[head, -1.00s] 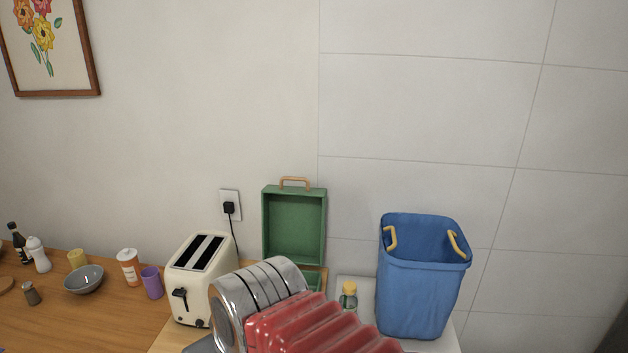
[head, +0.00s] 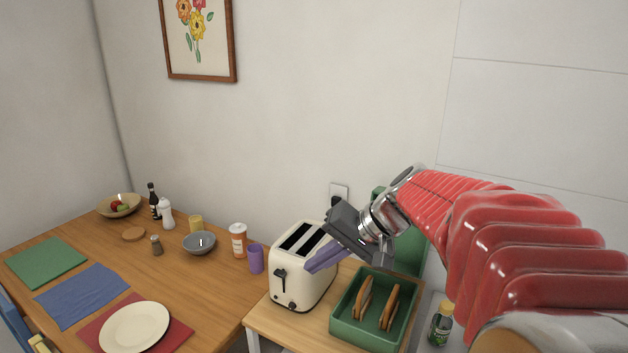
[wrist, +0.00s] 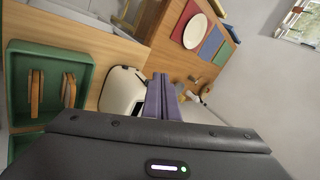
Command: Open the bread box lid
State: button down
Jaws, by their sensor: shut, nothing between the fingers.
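The green bread box (head: 345,322) stands on the small wooden counter, right of the toaster. Its lid (head: 409,250) is swung up at the back and stands upright, partly hidden behind my arm. Two brown slices of bread (head: 388,306) stand inside the open box. In the wrist view the box (wrist: 84,55) is at the left with the slices in it. My gripper (head: 308,269) is shut and empty, its purple fingers pressed together. It is in front of the toaster in the head view, apart from the lid; the fingers also show in the wrist view (wrist: 161,80).
A cream toaster (head: 287,282) stands left of the box, close to my fingers. A small bottle (head: 441,325) stands right of the box. The wooden table at left holds a purple cup (head: 256,259), a grey bowl (head: 199,243) and a plate (head: 134,328).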

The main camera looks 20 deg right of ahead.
jog(key=w+d+r+m+t, duration=0.1)
jog(key=w+d+m+t, duration=0.25)
jog(key=d, duration=0.65)
jog(key=w+d+r+m+t, duration=0.15)
jog(key=w+d, duration=0.35)
jog(key=d, duration=0.6)
jog(key=s+d+m+t+h, duration=0.1)
jog(key=s+d+m+t, duration=0.1)
jog(key=d, duration=1)
jog(key=s+d+m+t+h, duration=0.2)
jog(key=d+t, duration=0.2)
jog(key=d, duration=0.8)
jog(key=shift+d+m+t, duration=0.2)
jog(key=shift+m+t, duration=0.1)
jog(key=shift+m, duration=0.1)
jog(key=shift+w+f, duration=0.1)
jog(key=w, duration=0.3)
jog(key=w+a, duration=0.1)
jog(key=w, duration=0.2)
jog(key=w+a, duration=0.1)
jog(key=w, duration=0.2)
jog(key=shift+w+a, duration=0.15)
jog(key=shift+a, duration=0.05)
jog(key=shift+s+a, duration=0.3)
jog(key=shift+a, duration=0.35)
jog(key=shift+s+a, duration=0.3)
jog(key=shift+a, duration=0.3)
